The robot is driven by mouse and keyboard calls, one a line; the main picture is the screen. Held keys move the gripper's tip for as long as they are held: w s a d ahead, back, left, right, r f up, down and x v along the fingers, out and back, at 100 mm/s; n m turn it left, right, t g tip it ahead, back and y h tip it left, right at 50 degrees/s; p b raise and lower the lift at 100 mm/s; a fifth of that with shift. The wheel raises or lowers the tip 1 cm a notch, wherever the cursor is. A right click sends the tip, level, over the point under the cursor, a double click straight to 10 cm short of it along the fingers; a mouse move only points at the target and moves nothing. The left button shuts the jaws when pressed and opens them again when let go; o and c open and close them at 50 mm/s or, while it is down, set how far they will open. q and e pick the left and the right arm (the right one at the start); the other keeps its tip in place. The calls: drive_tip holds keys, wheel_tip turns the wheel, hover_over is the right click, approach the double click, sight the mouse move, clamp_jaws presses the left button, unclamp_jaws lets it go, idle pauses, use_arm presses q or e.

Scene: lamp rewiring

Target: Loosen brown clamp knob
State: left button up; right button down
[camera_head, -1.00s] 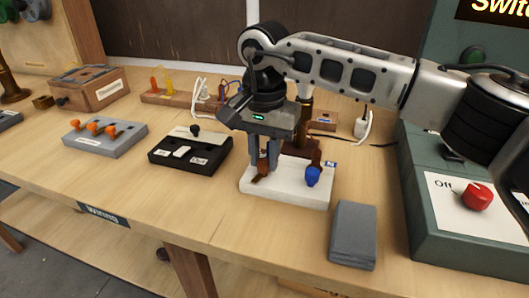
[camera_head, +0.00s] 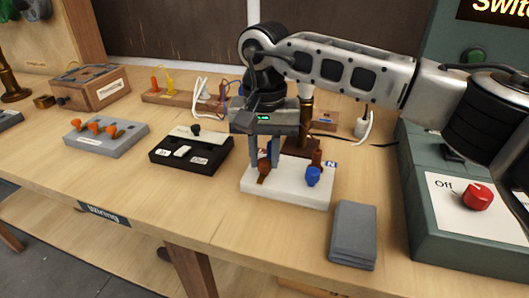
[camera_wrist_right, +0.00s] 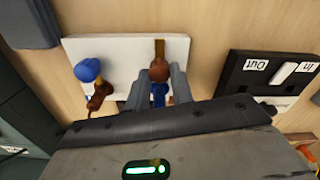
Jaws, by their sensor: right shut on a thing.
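The brown clamp knob (camera_head: 264,169) sits at the left part of a white block (camera_head: 290,192) on the bench. A blue knob (camera_head: 313,176) stands to its right on the same block. My right gripper (camera_head: 265,162) points down from above, shut on the brown knob. In the right wrist view the brown knob (camera_wrist_right: 159,71) shows between the two grey fingers, with a blue part below it. The blue knob (camera_wrist_right: 88,70) is off to the left there. My left gripper is not in view.
A black box with labelled switches (camera_head: 190,152) stands left of the white block. A grey slab (camera_head: 353,235) lies at front right. A green console with a red knob (camera_head: 477,196) marked "Off" is at right. The bench in front of the white block is bare.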

sight(264, 159)
drive_tip(key=shift+r, duration=0.15)
drive_tip(key=c, duration=1.2)
unclamp_jaws()
use_arm(q)
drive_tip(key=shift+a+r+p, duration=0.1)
drive_tip(key=shift+p, duration=0.4)
use_arm(e)
wheel_tip(264, 159, up, 16)
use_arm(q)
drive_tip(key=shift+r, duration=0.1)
